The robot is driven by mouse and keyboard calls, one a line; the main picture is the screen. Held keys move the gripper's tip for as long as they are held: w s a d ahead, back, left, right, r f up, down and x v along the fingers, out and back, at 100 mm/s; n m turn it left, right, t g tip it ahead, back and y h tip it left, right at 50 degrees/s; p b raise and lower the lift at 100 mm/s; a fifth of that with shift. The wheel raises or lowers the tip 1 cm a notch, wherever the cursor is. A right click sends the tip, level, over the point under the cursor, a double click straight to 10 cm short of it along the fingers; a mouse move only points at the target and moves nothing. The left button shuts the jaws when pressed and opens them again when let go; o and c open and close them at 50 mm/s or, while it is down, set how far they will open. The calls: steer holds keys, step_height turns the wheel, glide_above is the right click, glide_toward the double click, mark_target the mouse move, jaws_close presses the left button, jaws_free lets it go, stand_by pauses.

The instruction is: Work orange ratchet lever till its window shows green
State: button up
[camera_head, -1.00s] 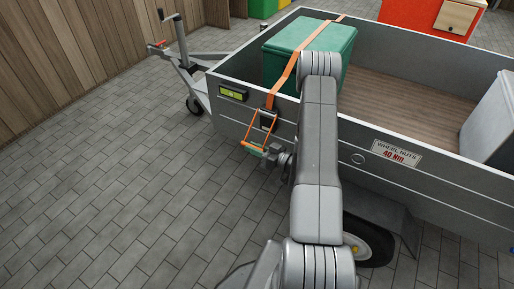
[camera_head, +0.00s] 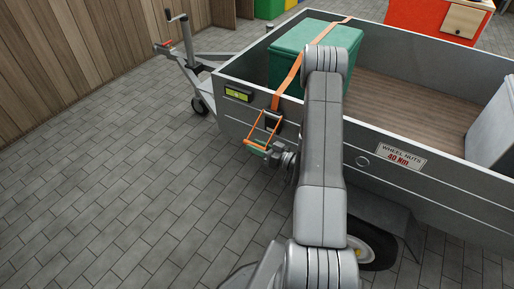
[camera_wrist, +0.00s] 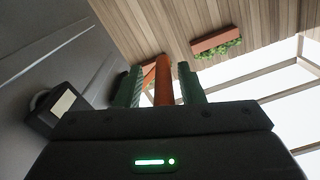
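The orange ratchet lever (camera_head: 254,126) hangs as a loop on the outside of the grey trailer wall, below the orange strap (camera_head: 288,78). My gripper (camera_head: 259,147) is at the lower end of the lever, its fingers about the handle. In the wrist view, the orange handle (camera_wrist: 163,85) stands between the two green fingers of my gripper (camera_wrist: 162,88), which seem shut on it. A dark box with a yellow-green window (camera_head: 238,94) sits on the wall left of the lever. A dark box with a pale face (camera_wrist: 63,103) shows in the wrist view, its colour unclear.
The strap runs over a green chest (camera_head: 300,42) in the trailer (camera_head: 440,178). A jockey wheel (camera_head: 200,104) stands at the left and a tyre (camera_head: 375,243) below my arm. The paved floor (camera_head: 120,190) left of the trailer is clear.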

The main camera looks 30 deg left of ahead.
steer(key=shift+d, duration=0.1)
steer(key=s+d, duration=0.1)
steer(key=d, duration=1.2)
steer(key=shift+d+p, duration=0.3)
steer(key=shift+p, duration=0.05)
